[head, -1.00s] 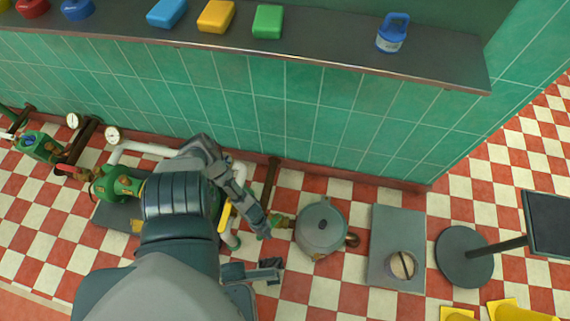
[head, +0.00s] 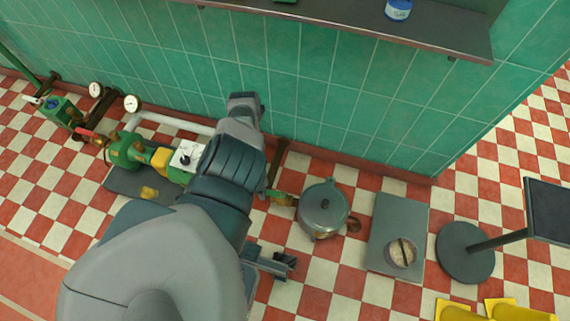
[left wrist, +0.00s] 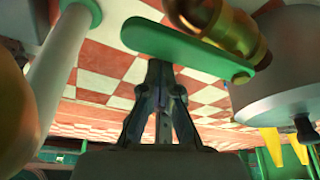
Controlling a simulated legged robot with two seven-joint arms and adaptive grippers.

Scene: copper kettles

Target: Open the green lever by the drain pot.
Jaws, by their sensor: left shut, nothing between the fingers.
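There the green lever (left wrist: 185,48) is a flat bar beside a brass pipe (left wrist: 235,28). My left gripper (left wrist: 160,72) is shut and empty, its tips at the lever's edge; I cannot tell whether they touch. A dark gripper-like part of mine shows below the arm; I cannot tell whose.
A white pipe (left wrist: 55,75) stands left of the gripper. Green pump parts (head: 125,150) and gauges lie along the tiled wall. Right of the pot are a grey plate (head: 402,215), a round-based stand (head: 465,255) and yellow objects (head: 455,312). A shelf (head: 440,42) overhangs the wall.

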